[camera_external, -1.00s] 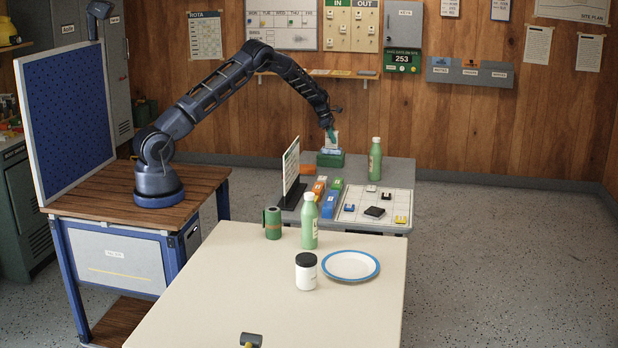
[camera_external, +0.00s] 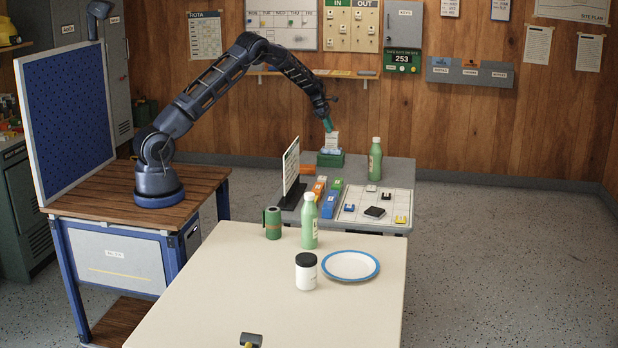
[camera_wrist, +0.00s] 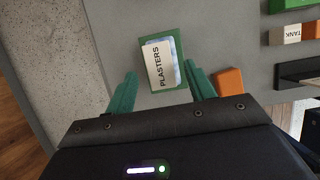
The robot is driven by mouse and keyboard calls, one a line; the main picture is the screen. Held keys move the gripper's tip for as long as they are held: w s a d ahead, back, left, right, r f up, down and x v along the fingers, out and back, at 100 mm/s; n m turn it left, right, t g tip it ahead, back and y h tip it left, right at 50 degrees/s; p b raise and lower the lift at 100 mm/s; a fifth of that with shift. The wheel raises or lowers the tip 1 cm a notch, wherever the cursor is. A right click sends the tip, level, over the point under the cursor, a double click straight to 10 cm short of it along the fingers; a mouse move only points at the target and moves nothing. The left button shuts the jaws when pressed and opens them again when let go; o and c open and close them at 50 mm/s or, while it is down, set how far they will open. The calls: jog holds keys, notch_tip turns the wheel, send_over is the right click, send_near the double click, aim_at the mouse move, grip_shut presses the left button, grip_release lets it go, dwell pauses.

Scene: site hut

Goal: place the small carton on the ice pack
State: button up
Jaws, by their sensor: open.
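The small white carton (camera_wrist: 158,66), labelled PLASTERS, stands on the pale blue and white ice pack in the external view, where the carton (camera_external: 332,141) is upright. The ice pack (camera_external: 331,151) lies on top of a green box (camera_external: 330,160) at the back of the grey table. In the wrist view only a pale blue strip of the ice pack (camera_wrist: 177,76) shows beside the carton. My gripper (camera_external: 328,127) is open, just above the carton. In the wrist view its green fingers (camera_wrist: 161,70) are spread either side of the carton, with gaps, and hold nothing.
A green bottle (camera_external: 375,160) stands right of the green box. An upright board (camera_external: 291,167) stands at the left of the grey table. Coloured blocks and a marked white mat (camera_external: 365,203) lie in front. The near table (camera_external: 230,290) holds another bottle, a jar and a plate.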

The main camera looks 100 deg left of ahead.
jog(key=v, duration=0.6)
jog(key=shift+r, duration=0.2)
